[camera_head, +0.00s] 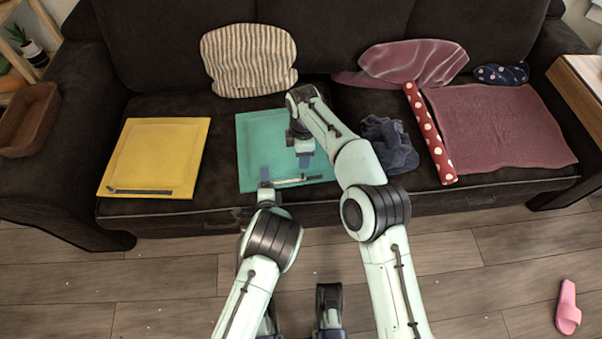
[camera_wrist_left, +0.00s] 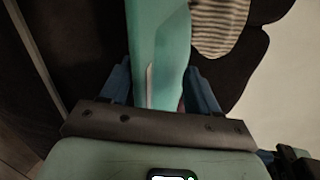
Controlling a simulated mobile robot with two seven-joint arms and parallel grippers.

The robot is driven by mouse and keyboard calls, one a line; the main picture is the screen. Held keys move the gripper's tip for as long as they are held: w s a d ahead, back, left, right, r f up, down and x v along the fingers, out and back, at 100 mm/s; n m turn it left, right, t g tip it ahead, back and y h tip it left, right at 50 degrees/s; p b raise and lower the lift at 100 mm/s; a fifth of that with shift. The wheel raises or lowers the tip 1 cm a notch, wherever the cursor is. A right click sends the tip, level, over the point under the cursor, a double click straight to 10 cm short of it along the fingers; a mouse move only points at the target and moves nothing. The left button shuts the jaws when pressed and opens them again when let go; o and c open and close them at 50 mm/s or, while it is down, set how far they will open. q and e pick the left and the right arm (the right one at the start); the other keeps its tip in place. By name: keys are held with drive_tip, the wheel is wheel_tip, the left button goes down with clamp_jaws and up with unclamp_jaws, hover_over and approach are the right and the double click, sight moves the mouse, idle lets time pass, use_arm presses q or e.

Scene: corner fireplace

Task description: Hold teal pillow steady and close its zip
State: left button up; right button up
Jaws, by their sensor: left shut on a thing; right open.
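The teal pillow (camera_head: 255,140) lies flat on the dark sofa seat. Its zip (camera_head: 300,181) runs along the front edge as a pale and dark strip. My left gripper (camera_head: 265,184) is shut on the front edge of the pillow, near its front left part. In the left wrist view the teal pillow (camera_wrist_left: 158,45) passes between the two blue fingers of the left gripper (camera_wrist_left: 160,88), and a pale strip shows on it. My right gripper (camera_head: 305,161) is open above the pillow, just behind the zip. My right arm hides part of the pillow's right side.
A yellow pillow (camera_head: 155,150) with its own strip lies to the left. A striped cushion (camera_head: 248,58) leans on the backrest. A crumpled blue cloth (camera_head: 390,145), a red dotted roll (camera_head: 430,135) and a maroon cloth (camera_head: 500,125) lie to the right. A pink slipper (camera_head: 568,308) is on the floor.

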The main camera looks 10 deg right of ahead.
sight(302, 174)
wheel_tip(302, 174, down, 11)
drive_tip(key=m, duration=1.8)
drive_tip(key=shift+f, duration=0.15)
clamp_jaws()
